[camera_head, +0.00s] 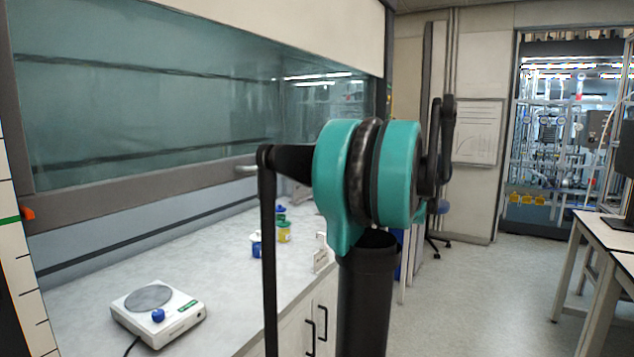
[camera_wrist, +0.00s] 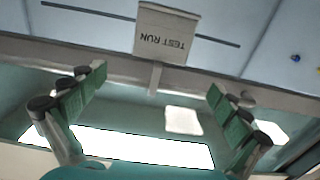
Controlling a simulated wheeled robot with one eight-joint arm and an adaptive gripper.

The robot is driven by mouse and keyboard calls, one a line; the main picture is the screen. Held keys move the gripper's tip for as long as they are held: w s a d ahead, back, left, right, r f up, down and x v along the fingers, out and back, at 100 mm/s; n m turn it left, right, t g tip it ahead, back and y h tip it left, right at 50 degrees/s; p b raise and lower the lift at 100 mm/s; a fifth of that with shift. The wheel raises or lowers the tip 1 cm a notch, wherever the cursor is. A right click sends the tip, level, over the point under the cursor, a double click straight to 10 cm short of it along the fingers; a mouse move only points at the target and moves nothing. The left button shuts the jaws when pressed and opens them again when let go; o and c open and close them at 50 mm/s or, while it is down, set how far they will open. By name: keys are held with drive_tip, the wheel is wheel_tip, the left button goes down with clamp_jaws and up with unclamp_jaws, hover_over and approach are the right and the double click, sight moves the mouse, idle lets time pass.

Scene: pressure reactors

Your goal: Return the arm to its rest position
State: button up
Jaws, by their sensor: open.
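My gripper (camera_wrist: 156,88) is open in the wrist view, its two green-padded fingers spread wide with nothing between them. Beyond it, a "TEST RUN" sign (camera_wrist: 165,32) appears upside down by a pale rail. My arm (camera_head: 368,185), teal and black, fills the middle of the head view and hides part of the bench behind it. I cannot make out the gripper in the head view.
Small blue (camera_head: 257,246) and yellow (camera_head: 284,233) containers stand near my arm. Open floor (camera_head: 480,300) lies to the right, before a white table (camera_head: 592,235).

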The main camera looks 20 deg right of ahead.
drive_tip(key=s+a+f+m+g+h, duration=0.2)
drive_tip(key=s+a+f+g, duration=0.2)
drive_tip(key=a+f, duration=0.7)
drive_tip(key=s+a+f+m+g+h, duration=0.2)
drive_tip(key=s+a+f+g, duration=0.25)
drive_tip(key=a+f, duration=0.7)
drive_tip(key=s+d+f+m+g+h, duration=0.1)
drive_tip(key=s+f+h, duration=0.6)
drive_tip(key=s+f, duration=0.9)
wheel_tip(320, 180, down, 3)
drive_tip(key=d+m, duration=0.1)
drive_tip(key=m, duration=0.1)
drive_tip(key=shift+m, duration=0.3)
drive_tip(key=shift+g, duration=0.25)
